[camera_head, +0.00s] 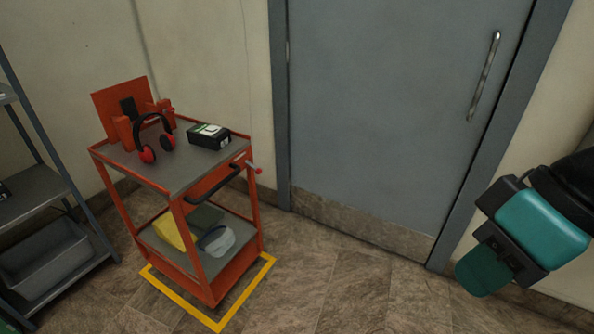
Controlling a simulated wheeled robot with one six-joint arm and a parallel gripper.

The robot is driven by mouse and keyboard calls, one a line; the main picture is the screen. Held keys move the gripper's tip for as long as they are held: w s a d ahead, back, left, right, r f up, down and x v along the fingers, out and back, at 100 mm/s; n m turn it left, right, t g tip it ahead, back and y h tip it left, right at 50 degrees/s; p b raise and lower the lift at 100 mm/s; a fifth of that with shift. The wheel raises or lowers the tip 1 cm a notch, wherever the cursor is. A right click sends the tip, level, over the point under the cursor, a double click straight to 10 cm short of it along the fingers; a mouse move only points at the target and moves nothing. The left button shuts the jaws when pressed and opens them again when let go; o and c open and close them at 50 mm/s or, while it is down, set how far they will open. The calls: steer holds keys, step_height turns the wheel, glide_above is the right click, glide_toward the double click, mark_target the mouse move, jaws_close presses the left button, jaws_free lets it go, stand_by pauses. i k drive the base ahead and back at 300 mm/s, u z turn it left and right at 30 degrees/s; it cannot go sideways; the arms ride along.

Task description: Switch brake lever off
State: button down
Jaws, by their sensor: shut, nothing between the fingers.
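A red cart (177,196) stands left of centre. A small lever with a red knob (257,170) sticks out at the cart's right front top edge, just beside the black push handle (214,184). I take this to be the brake lever; it is too small to tell its exact setting. My gripper (484,272), teal and black, is at the right, far from the lever and apart from the cart. It is shut and empty.
Red headphones (157,138) and a black box (208,136) are on the cart's top. Yellow floor tape (243,297) borders the cart. A grey door (385,110) stands behind, a metal shelf (38,190) at left. Floor between cart and gripper is clear.

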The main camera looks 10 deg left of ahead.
mark_target(258, 170)
steer(key=z, duration=0.1)
steer(key=i, duration=0.65)
steer(key=u, duration=0.6)
steer(key=i, duration=0.45)
steer(key=u, duration=0.5)
